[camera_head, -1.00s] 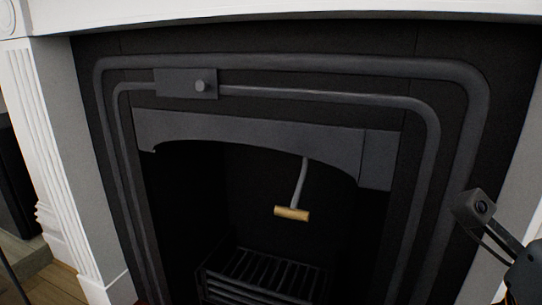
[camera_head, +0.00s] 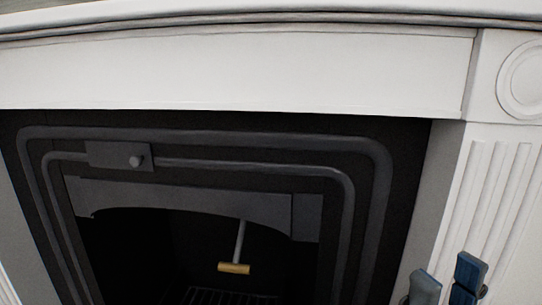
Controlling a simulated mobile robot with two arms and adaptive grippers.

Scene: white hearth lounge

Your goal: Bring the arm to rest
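My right gripper (camera_head: 447,282) shows at the bottom right in the head view, in front of the white fireplace surround. Its two blue-grey fingers stand apart with nothing seen between them, so it is open and empty. The rest of the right arm is cut off by the lower edge of the picture. My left gripper is not in view.
A black fireplace insert (camera_head: 392,190) sits inside a white mantel (camera_head: 240,75). A lever with a brass-coloured grip (camera_head: 234,268) hangs in the dark opening. A slider plate with a knob (camera_head: 136,161) is on the upper left. A grate (camera_head: 230,296) shows at the bottom.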

